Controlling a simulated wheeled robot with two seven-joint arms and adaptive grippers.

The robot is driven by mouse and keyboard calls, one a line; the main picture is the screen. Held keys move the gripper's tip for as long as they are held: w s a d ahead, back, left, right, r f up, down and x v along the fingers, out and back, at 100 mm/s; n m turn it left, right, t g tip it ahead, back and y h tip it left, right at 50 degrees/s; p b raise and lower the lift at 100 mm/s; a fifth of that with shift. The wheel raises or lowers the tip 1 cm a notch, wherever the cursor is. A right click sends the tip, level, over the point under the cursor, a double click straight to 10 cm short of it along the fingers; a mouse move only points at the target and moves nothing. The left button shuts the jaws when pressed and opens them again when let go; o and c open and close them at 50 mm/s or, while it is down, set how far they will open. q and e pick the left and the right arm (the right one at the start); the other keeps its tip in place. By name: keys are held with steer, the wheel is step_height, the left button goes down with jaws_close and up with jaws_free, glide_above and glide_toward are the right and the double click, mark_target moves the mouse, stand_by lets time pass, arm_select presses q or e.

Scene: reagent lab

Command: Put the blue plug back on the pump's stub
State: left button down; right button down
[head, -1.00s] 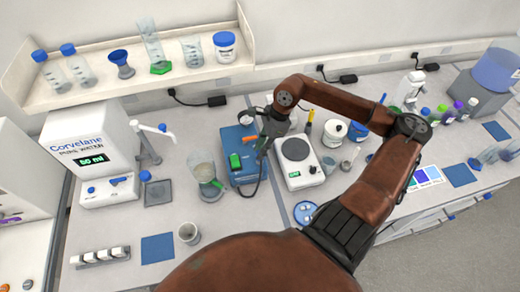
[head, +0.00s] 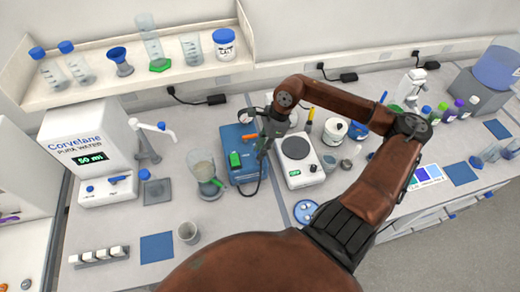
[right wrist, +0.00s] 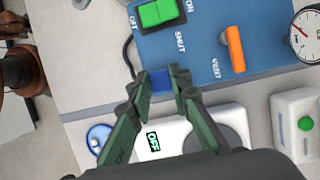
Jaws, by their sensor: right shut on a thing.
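The blue pump (head: 229,142) stands mid-bench in the head view, with a green switch and an orange vent lever. It also fills the top of the right wrist view (right wrist: 200,78). My right gripper (right wrist: 163,76) is shut on the blue plug (right wrist: 160,83), which shows as a small blue patch between its fingertips. In the head view the right gripper (head: 263,146) is over the pump's right side, and the plug cannot be made out there. The stub is not clearly visible in either view. My left gripper is not in view.
A balance-like white device (head: 298,175) stands close right of the pump. A dark cable loops in front of the pump. A gauge (right wrist: 306,32) is at the pump's right in the wrist view.

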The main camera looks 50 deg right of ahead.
steer(key=shift+f+b, duration=0.3)
steer(key=shift+f, duration=0.2)
stand_by(0.5)
steer(key=c, duration=1.7)
jaws_free()
steer(key=v, duration=1.2)
